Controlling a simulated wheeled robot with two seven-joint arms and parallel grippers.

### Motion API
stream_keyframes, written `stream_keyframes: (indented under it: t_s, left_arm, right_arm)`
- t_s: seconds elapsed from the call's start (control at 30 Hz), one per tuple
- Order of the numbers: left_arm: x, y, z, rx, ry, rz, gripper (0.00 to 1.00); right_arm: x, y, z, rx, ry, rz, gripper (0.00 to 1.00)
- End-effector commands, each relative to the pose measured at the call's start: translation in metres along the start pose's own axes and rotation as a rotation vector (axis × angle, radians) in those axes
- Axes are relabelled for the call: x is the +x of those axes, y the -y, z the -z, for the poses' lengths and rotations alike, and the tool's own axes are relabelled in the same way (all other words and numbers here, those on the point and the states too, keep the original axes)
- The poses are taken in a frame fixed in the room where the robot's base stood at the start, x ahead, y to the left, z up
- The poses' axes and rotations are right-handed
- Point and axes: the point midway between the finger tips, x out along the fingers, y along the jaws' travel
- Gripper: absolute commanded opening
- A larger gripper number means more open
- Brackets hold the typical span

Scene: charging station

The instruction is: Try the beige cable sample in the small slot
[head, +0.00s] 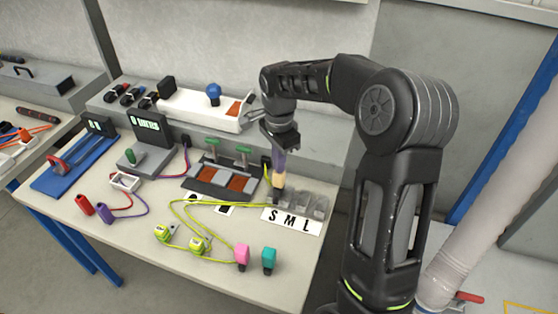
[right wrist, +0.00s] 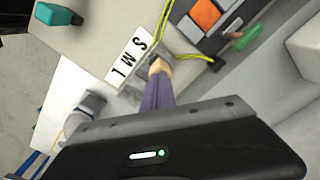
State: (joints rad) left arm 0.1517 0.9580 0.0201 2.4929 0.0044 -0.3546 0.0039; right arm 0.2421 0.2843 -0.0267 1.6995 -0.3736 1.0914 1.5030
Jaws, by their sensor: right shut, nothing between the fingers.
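My right gripper (head: 280,170) points down over the slot block, with its purplish fingers shut and nothing between them. It also shows in the right wrist view (right wrist: 159,92). The beige cable sample (head: 278,182) is directly below the fingertips, at the S end of the block; its beige top shows in the right wrist view (right wrist: 158,67). I cannot tell whether the fingertips touch it, or how deep it sits in the small slot. The white S M L label (head: 291,221) lies in front of the slot block (head: 305,205). My left gripper is out of view.
Pink (head: 242,254) and teal (head: 269,259) blocks stand near the table's front edge. A yellow-green cable (head: 185,215) loops left of the label. A dark tray with orange pads (head: 222,180) stands behind left.

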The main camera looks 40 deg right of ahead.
Motion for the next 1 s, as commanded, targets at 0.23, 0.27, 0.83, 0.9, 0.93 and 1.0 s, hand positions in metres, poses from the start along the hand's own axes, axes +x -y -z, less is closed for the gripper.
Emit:
stream_keyframes:
  t_s: [0.23,0.27,0.83,0.9,0.93,1.0]
  left_arm:
    - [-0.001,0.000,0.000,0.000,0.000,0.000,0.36]
    - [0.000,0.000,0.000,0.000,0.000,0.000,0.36]
    - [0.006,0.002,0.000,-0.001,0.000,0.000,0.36]
    - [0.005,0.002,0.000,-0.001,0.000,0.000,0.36]
    - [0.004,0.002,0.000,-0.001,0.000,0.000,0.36]
    - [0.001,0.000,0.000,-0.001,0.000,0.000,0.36]
  right_arm:
    - [0.000,0.000,0.000,0.000,0.000,0.000,0.00]
    - [0.000,0.000,0.000,0.000,0.000,0.000,0.00]
    - [0.010,-0.001,0.000,0.000,0.001,-0.003,0.00]
    - [0.009,-0.001,-0.001,0.000,0.001,-0.004,0.00]
    - [0.008,-0.001,-0.001,0.000,0.002,-0.004,0.00]
    - [0.004,-0.001,-0.001,0.000,0.002,-0.005,0.00]
